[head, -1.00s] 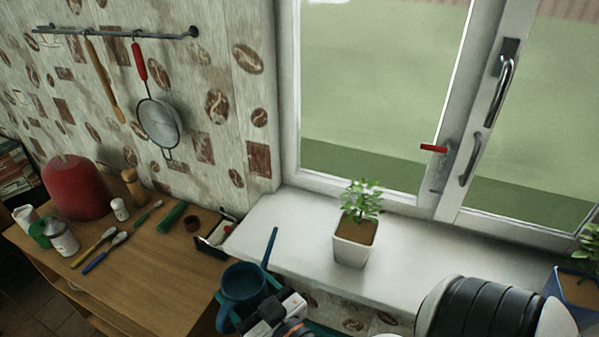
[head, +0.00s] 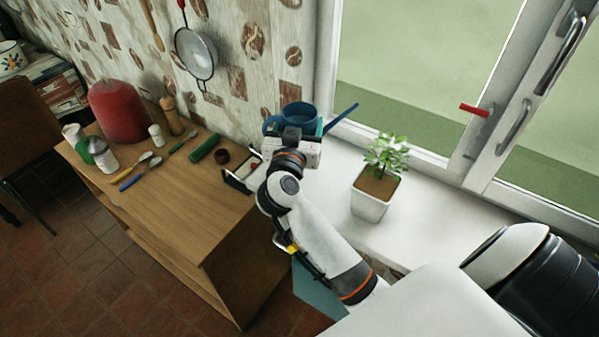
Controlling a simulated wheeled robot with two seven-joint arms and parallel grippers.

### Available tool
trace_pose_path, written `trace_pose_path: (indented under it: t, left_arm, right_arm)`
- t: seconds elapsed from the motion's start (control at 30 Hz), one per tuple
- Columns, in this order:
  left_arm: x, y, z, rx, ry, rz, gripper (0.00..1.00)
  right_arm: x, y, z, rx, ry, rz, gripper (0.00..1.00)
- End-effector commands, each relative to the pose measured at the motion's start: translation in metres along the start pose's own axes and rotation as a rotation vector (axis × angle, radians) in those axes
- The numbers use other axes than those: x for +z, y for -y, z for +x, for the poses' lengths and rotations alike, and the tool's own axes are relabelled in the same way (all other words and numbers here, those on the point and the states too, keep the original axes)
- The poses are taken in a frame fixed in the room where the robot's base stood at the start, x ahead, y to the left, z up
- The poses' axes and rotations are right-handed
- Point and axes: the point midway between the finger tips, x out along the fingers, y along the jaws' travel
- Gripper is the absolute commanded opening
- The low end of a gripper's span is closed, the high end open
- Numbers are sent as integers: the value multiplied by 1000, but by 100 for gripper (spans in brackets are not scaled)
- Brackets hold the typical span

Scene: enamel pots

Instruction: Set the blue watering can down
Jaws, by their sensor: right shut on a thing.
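The blue watering can (head: 299,114) shows in the head view at the left end of the white windowsill (head: 410,232), close to the patterned wall. Its thin spout points up and to the right. My right gripper (head: 298,136) is shut on the can from the near side. The wrist hides the can's lower part, so I cannot tell whether its base touches the sill. The can looks about upright. My left gripper is not in view.
A potted plant in a white pot (head: 370,203) stands on the sill right of the can. A wooden table (head: 190,190) at left holds a red cover (head: 119,112), a black-edged tray (head: 240,178) and several small items. The sill right of the plant is mostly clear.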

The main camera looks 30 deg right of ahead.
Motion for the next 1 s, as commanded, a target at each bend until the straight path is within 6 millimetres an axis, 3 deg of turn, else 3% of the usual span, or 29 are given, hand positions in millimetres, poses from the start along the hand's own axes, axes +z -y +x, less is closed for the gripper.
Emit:
trace_pose_path:
  t: [0.3, 0.7, 1.0]
  left_arm:
    - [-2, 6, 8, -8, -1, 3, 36]
    - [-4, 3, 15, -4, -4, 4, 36]
    - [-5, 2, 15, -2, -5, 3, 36]
  right_arm:
    - [-50, 0, 1, -4, 2, -5, 30]
    - [-89, 0, 1, -3, 3, -3, 30]
    - [-95, 0, 1, -3, 4, 0, 30]
